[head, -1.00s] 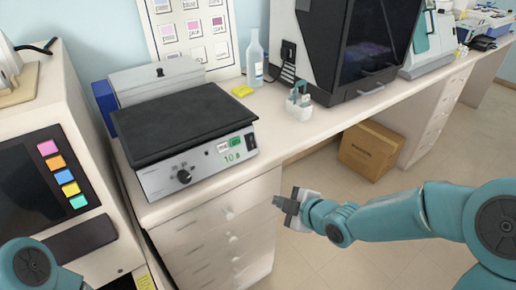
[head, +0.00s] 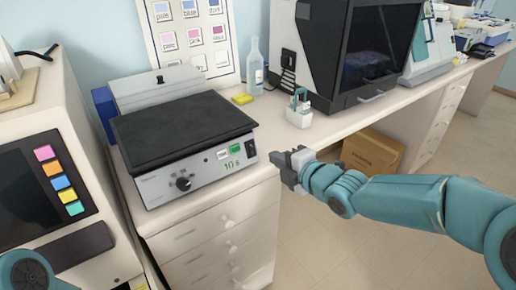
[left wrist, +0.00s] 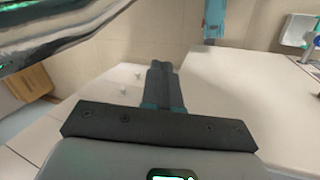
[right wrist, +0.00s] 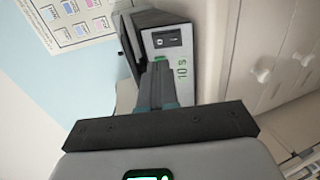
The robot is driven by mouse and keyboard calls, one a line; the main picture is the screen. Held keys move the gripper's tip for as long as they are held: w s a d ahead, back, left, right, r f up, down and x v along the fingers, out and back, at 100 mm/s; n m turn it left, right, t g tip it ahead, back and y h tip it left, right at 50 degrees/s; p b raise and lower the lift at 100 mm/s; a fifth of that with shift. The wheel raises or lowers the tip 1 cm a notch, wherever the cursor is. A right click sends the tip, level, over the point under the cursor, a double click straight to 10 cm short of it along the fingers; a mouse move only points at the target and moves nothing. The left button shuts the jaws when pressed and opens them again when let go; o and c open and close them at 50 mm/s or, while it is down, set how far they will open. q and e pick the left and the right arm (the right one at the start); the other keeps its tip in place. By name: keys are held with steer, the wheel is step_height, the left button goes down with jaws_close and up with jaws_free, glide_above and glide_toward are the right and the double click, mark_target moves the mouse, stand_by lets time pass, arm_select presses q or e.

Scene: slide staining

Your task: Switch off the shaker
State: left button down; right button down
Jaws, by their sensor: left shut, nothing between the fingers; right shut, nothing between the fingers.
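The shaker (head: 190,172) stands on the counter at the left, with a black flat top and a grey front panel. The panel has a black knob, a green display and a "10 s" mark. A small dark switch (head: 250,148) is at the panel's right end. My right gripper (head: 280,165) is shut and empty, right of the panel and apart from it. In the right wrist view the gripper (right wrist: 156,68) points at the panel's switch end, where the black switch (right wrist: 167,39) shows. My left gripper (left wrist: 161,68) is shut and empty over a pale surface.
A white machine with coloured buttons (head: 61,183) stands left of the shaker. A small white holder (head: 299,117), a yellow block (head: 242,99) and a clear bottle (head: 255,68) are on the counter right of and behind it. A cardboard box (head: 372,151) is on the floor below.

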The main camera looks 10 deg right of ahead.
mark_target(251, 145)
steer(key=p+x, duration=0.1)
steer(key=x, duration=0.8)
steer(key=shift+w+a+f, duration=0.1)
steer(key=shift+r, duration=0.25)
